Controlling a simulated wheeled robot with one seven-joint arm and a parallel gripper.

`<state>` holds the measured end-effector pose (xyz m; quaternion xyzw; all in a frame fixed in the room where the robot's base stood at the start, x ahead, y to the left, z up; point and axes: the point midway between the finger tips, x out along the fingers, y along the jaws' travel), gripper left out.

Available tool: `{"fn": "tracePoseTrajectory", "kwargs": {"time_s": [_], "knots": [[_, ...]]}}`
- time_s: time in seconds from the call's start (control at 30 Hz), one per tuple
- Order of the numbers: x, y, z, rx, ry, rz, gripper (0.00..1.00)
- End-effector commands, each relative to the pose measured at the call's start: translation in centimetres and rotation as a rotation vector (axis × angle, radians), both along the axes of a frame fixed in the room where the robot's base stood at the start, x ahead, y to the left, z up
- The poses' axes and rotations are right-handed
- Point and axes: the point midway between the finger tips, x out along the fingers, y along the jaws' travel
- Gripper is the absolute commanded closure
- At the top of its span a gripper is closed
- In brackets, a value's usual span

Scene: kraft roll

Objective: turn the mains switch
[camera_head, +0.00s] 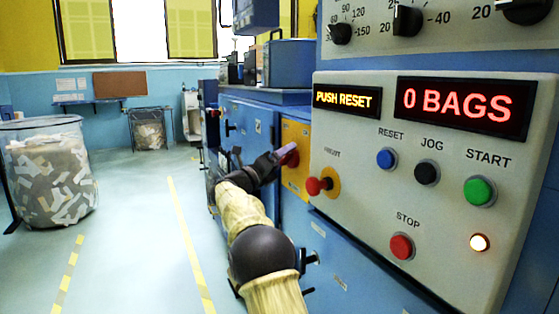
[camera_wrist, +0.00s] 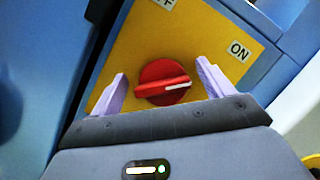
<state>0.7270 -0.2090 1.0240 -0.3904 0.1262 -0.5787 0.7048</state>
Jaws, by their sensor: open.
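The mains switch is a round red knob (camera_wrist: 160,82) with a white pointer line on a yellow plate (camera_wrist: 196,22). The plate carries an ON label (camera_wrist: 239,51) and another label at the top edge, partly cut off. In the wrist view the pointer lies to the right of the knob, below the ON label. My gripper (camera_wrist: 162,85) is open, with one pale purple finger on each side of the knob and gaps between. In the head view my gripper (camera_head: 285,152) is at the yellow plate, partly covering the red knob (camera_head: 291,159).
A control panel (camera_head: 340,225) with a red mushroom button (camera_head: 316,186), a green START button (camera_head: 479,190) and lit displays reading PUSH RESET and 0 BAGS stands close on the right. A bin of paper scraps (camera_head: 50,180) stands at the left. The floor between is clear.

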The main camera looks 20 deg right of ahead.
Motion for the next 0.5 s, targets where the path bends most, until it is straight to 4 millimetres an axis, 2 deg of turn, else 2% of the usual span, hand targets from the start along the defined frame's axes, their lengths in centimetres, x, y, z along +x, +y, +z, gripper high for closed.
{"fn": "tracePoseTrajectory", "kwargs": {"time_s": [0.13,0.27,0.5], "knots": [[-0.1,0.5,-0.1,0.000,0.001,0.000,0.20],[-0.6,2.0,-0.5,0.000,0.002,0.002,0.20],[-1.9,6.2,-1.8,0.001,0.002,0.004,0.20]]}}
